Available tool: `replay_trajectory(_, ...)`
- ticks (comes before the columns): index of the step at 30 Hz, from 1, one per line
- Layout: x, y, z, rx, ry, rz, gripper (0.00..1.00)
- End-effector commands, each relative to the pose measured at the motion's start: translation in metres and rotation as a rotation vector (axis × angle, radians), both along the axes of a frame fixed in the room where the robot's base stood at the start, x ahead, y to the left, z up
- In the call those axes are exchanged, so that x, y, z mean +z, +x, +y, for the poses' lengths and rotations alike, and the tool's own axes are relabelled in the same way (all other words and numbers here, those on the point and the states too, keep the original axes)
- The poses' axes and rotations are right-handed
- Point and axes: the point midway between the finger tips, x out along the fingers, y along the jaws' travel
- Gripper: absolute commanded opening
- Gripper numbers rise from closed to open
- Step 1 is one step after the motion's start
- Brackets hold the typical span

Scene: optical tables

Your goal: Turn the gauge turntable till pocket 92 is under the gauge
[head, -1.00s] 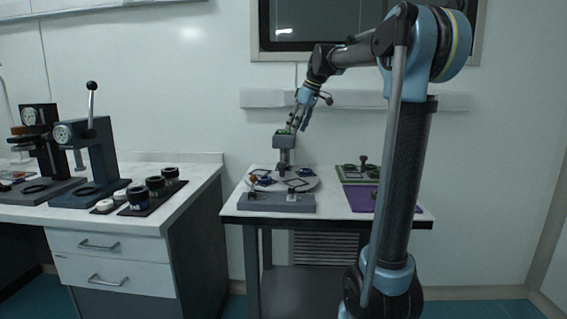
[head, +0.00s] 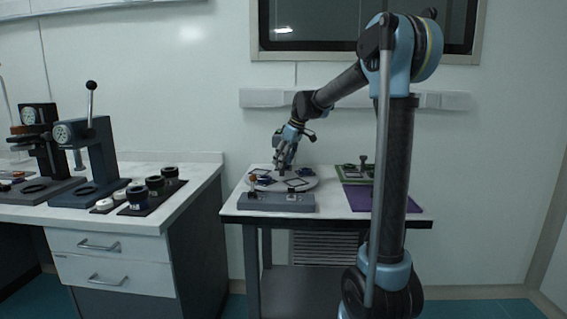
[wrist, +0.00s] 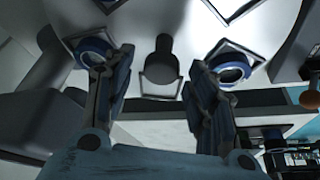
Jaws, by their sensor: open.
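The round pale turntable (head: 312,181) lies on the right-hand table; its pale disc (wrist: 135,18) fills the top of the wrist view. Square-framed pockets sit near its rim, two holding blue rings, at left (wrist: 97,50) and right (wrist: 230,68) in the wrist view. No pocket number is readable. My gripper (head: 282,166) is low over the back left of the disc, hiding most of the gauge stand. In the wrist view my gripper (wrist: 160,68) is open, its fingers either side of a dark upright peg (wrist: 163,55). Contact with the peg cannot be told.
A grey block (head: 272,203) stands at the table's front edge, with an orange-knobbed lever (head: 253,178). A purple mat (head: 358,198) and a green tray (head: 350,172) lie to the right. Gauge presses (head: 95,155) stand on the left bench, apart.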

Motion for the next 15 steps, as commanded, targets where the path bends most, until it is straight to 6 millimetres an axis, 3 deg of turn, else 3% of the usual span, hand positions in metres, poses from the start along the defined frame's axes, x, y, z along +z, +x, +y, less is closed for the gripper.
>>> replay_trajectory(11, -0.0060, 0.0012, 0.0023, 0.000, 0.000, 0.000, 0.51)
replay_trajectory(12, -0.0060, 0.0013, 0.0022, -0.001, 0.000, 0.000, 0.49)
replay_trajectory(15, -0.0060, 0.0014, 0.0019, -0.001, 0.000, 0.000, 0.27)
